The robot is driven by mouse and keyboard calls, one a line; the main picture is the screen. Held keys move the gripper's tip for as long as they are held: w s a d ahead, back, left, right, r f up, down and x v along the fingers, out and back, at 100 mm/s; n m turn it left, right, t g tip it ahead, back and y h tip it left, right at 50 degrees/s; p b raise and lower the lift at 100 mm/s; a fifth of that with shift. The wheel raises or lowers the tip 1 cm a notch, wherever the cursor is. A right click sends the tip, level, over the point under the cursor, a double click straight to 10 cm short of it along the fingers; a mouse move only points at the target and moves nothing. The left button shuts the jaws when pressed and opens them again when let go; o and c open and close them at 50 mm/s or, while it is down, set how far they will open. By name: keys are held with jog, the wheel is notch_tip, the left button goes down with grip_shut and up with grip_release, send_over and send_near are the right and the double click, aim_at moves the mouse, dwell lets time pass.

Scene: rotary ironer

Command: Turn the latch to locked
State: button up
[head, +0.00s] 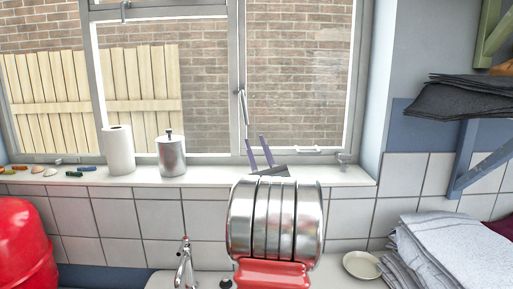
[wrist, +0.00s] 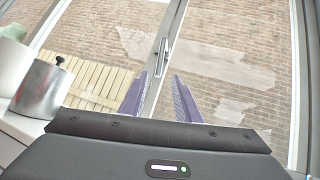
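The latch (head: 243,107) is a slim metal handle on the window's middle upright. It hangs downward, its lower end slightly to the right in the head view. In the wrist view the latch (wrist: 162,56) stands ahead, roughly in line with the space between my fingers. My gripper (head: 256,139) has two purple fingers pointing up towards the window, just below the latch. In the wrist view my gripper (wrist: 160,76) is open, with only the window behind the gap. I cannot tell how far the fingertips are from the latch; nothing is held.
On the sill (head: 215,177) stand a white paper roll (head: 118,150) and a metal canister (head: 171,155), left of my gripper. A window stay (head: 307,150) lies along the lower frame to the right. A tap (head: 184,262) rises below. Dark folded cloth (head: 455,100) sits on the right shelf.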

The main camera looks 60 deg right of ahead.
jog(key=shift+s+d+r, duration=0.1)
jog(key=shift+s+d, duration=0.05)
jog(key=shift+s, duration=0.2)
jog(key=shift+c, duration=1.4)
jog(key=s+r, duration=0.1)
jog(key=s+r+n, duration=0.1)
jog(key=r, duration=0.1)
jog(key=s+r+n, duration=0.1)
jog(key=r, duration=0.1)
jog(key=shift+s+r+t, duration=0.25)
jog(key=shift+t, duration=0.15)
grip_shut()
notch_tip(320, 180, up, 5)
jog(key=a+n+t+y, duration=0.2)
jog(key=n+y, duration=0.4)
jog(key=n, duration=0.1)
jog(key=s+d+n+g, duration=0.1)
jog(key=n+g, duration=0.2)
jog(key=s+d+n+g, duration=0.1)
jog(key=d+n+g, duration=0.1)
jog(key=s+d+n+g, duration=0.1)
jog(key=n+g, duration=0.2)
jog(key=shift+d+f+n+g+y, duration=0.1)
jog(key=shift+d+n+g+y, duration=0.2)
jog(key=shift+y, duration=0.1)
